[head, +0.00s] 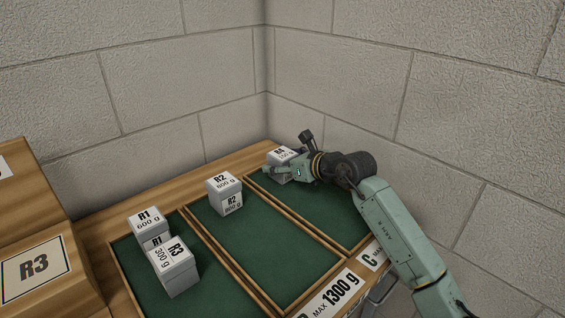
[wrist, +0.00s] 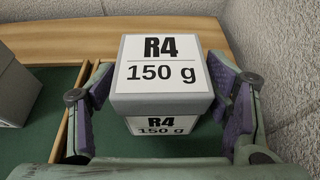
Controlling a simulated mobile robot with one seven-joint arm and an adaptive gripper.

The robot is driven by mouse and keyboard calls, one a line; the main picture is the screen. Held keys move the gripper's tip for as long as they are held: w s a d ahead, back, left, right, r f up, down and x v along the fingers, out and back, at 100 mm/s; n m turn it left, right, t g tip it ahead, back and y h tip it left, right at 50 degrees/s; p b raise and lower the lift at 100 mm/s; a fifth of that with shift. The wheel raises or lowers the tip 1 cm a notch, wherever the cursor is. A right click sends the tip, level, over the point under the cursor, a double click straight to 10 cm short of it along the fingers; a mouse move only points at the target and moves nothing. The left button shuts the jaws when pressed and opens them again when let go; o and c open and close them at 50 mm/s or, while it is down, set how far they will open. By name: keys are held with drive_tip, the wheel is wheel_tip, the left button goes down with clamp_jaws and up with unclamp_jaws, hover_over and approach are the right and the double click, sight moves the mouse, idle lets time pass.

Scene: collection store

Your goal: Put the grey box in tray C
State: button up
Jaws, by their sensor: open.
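A grey box marked R4 150 g (head: 281,155) is at the far end of tray C (head: 331,204), the right-hand green-floored tray with a C label at its front. My gripper (head: 279,172) is open around this box. In the wrist view the R4 box (wrist: 163,75) is upright between the two purple-padded fingers (wrist: 165,108). A narrow gap shows on its left; I cannot tell whether the right pad touches it. Other grey boxes are R2 800 g (head: 225,193) in the middle tray, and R1 600 g (head: 147,225) and R3 300 g (head: 174,266) in the left tray.
Thin wooden dividers (head: 229,257) separate the trays. The middle tray's front label reads MAX 1300 g (head: 337,294). A large wooden box marked R3 (head: 37,270) stands at the left. Grey block walls (head: 330,130) close off the back and right. The front of tray C is bare.

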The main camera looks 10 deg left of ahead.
drive_tip(key=shift+d, duration=0.1)
drive_tip(key=b+v, duration=0.3)
drive_tip(key=v, duration=0.8)
drive_tip(key=shift+s+d+b, duration=0.1)
drive_tip(key=shift+b, duration=0.25)
drive_tip(key=shift+s+d+r, duration=0.15)
drive_tip(key=shift+d+r, duration=0.05)
